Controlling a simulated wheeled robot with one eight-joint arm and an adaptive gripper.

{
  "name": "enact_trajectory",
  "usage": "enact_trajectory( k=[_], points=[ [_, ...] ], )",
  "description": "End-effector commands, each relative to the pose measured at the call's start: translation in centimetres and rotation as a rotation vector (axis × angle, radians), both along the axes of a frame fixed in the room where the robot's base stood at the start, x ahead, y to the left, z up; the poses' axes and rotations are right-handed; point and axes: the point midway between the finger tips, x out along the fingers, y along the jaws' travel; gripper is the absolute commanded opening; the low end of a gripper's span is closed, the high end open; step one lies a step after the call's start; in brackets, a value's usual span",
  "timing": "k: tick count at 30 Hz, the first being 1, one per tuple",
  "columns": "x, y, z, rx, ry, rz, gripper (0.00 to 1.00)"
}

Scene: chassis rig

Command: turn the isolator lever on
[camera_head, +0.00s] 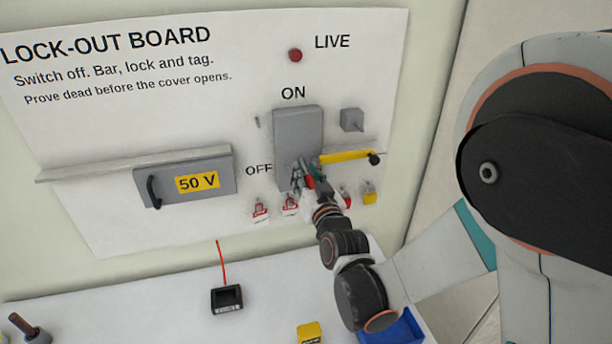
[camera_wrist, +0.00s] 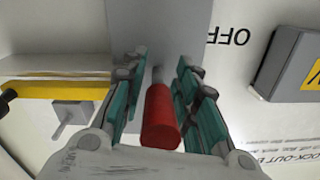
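The isolator is a grey box (camera_head: 297,128) on the board, with ON above it and OFF at its lower left. Its lever has a red grip (camera_wrist: 160,118) on a grey stem and sits at the lower, OFF end. In the wrist view, which is upside down, my gripper (camera_wrist: 160,78) is open with its teal-padded fingers on either side of the lever. Gaps show beside the grip. In the head view my gripper (camera_head: 308,180) is at the box's lower end and partly hides the lever. The LIVE lamp (camera_head: 295,55) is dull red.
A yellow bar (camera_head: 345,157) with a black knob lies right of the isolator, below a small grey block (camera_head: 352,119). Tags and padlocks (camera_head: 261,208) hang below. The 50 V cover (camera_head: 215,166) is left. A meter (camera_head: 227,299) and blue tray (camera_head: 405,328) are on the bench.

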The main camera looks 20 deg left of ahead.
Motion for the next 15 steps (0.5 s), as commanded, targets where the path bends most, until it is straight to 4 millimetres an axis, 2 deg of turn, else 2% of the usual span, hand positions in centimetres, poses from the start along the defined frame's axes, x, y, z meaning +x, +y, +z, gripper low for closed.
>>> enact_trajectory(
  k=[1,2,5,15],
  points=[
    [0.00,-0.01,0.00,0.000,0.000,0.000,0.28],
    [0.00,-0.02,0.00,0.000,0.000,0.000,0.23],
    [-0.01,-0.03,0.00,0.000,0.000,0.000,0.01],
    [-0.03,0.01,0.05,-0.003,0.004,0.001,0.00]
  ],
)
